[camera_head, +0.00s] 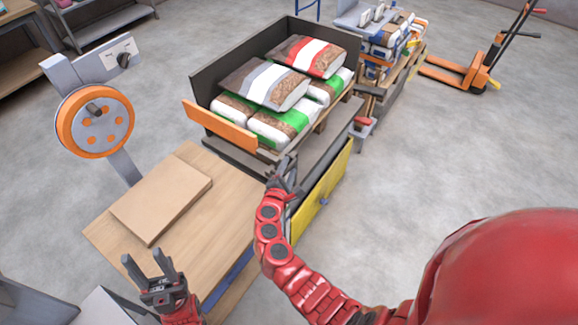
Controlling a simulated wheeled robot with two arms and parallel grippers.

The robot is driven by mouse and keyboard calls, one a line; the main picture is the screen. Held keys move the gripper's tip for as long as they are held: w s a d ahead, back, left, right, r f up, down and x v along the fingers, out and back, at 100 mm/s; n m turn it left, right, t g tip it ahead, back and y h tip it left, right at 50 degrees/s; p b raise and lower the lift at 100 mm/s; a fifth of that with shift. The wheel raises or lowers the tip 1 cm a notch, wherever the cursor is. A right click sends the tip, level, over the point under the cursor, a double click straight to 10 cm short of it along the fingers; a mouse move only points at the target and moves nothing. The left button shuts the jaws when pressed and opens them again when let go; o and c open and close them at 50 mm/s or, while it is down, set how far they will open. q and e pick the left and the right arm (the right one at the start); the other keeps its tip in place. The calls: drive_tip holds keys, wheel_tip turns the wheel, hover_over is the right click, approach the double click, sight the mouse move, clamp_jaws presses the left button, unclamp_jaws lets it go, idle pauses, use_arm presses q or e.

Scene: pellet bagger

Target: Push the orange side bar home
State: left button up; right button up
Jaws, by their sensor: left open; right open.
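The orange side bar (220,125) runs along the near left edge of the dark-walled bag bay (207,84), in front of the stacked bags. Its left end sticks out past the bay's left wall. My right gripper (284,170) is open, to the right of the bar and lower in the picture, by the bay's front. It appears empty and apart from the bar. My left gripper (142,258) is open and empty at the bottom left, over the near end of the wooden table, far from the bar.
Several filled bags (270,84) lie in the bay. A wooden table (215,225) carries a flat cardboard stack (160,196). An orange wheel (95,122) stands at left, a yellow panel (322,190) below the bay. A pallet jack (470,75) stands far right; the right floor is open.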

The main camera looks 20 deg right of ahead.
drive_tip(key=shift+w+d+f, duration=0.15)
drive_tip(key=shift+w+d, duration=0.05)
drive_tip(key=shift+w, duration=0.05)
drive_tip(key=shift+c, duration=0.3)
clamp_jaws()
idle(1.0)
